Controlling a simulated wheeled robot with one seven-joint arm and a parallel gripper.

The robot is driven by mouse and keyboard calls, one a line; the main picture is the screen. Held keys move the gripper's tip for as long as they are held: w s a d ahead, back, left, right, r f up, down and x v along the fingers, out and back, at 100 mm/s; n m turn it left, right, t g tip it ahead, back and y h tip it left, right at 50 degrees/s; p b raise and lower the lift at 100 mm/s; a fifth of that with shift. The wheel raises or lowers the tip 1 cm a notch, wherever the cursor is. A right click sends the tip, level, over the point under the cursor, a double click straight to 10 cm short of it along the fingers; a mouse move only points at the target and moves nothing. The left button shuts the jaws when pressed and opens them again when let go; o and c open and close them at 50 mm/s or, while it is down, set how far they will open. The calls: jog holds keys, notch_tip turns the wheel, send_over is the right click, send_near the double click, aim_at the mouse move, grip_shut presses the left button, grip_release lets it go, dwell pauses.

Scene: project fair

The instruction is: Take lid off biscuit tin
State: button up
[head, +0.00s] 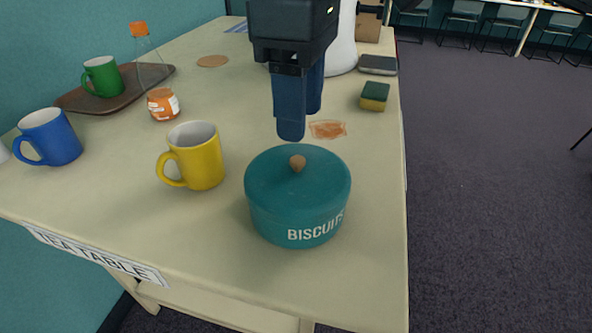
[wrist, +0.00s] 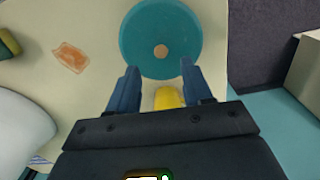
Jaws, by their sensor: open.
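A round teal biscuit tin (head: 298,222) marked "BISCUITS" stands upright on the cream table. Its teal lid (head: 265,178) is on top, with a small light-brown knob (head: 298,162) at the centre. My gripper (head: 298,120) is above and behind the tin in the head view, open and empty, its blue fingers apart from the knob. In the wrist view the lid (wrist: 140,40) and the knob (wrist: 161,51) lie beyond the tips of the open fingers (wrist: 160,70).
A yellow mug (head: 198,158) stands close left of the tin; a blue mug (head: 52,137) is farther left. A brown tray (head: 75,100) holds a green mug (head: 103,76). An orange-labelled jar (head: 162,104), a sponge (head: 374,96) and an orange stain (head: 327,129) are behind. The table's right edge is near the tin.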

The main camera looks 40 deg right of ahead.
aim_at(297, 159)
notch_tip(297, 159, down, 6)
jog(key=shift+w+a+f+b, duration=0.1)
jog(key=shift+f+b, duration=0.15)
jog(key=shift+b, duration=0.1)
jog(key=shift+c, duration=0.4)
grip_shut()
